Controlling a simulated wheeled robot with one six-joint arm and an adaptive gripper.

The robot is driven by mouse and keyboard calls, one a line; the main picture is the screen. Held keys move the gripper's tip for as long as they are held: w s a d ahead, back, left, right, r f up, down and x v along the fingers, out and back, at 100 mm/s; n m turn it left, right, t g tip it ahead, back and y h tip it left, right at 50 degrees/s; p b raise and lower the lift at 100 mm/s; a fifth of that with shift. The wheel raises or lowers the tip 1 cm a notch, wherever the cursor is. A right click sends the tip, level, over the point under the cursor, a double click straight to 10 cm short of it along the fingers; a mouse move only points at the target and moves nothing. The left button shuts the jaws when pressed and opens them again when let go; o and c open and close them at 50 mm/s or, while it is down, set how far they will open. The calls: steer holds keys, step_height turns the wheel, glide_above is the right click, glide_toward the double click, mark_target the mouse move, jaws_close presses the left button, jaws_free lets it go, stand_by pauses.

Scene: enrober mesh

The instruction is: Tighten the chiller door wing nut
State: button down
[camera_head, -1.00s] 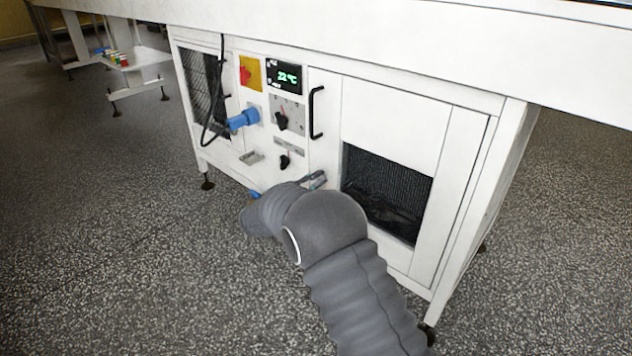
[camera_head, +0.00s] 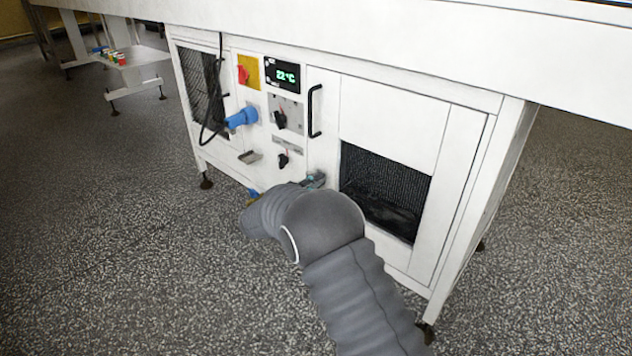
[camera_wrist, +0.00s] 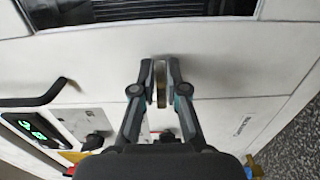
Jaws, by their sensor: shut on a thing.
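The wing nut (camera_wrist: 161,84) shows in the wrist view as a narrow brass-coloured piece against the white chiller door (camera_wrist: 215,62). My gripper (camera_wrist: 161,75) is shut on it, with one finger on each side. Most of the nut is hidden between the fingers. In the head view my gripper (camera_head: 314,180) shows only in small part at the lower part of the chiller door (camera_head: 390,115), beyond my grey arm. The nut itself is hidden there.
The door has a black handle (camera_head: 315,111) and a dark mesh window (camera_head: 386,192). Left of it are a display (camera_head: 283,76) reading 22 °C, a red switch (camera_head: 245,73), black knobs (camera_head: 280,119) and a blue plug (camera_head: 242,118) with a cable. Open speckled floor lies in front.

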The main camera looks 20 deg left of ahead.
steer(key=shift+f, duration=0.1)
steer(key=c, duration=1.2)
jaws_free()
steer(key=shift+d, duration=0.1)
steer(key=v, duration=1.2)
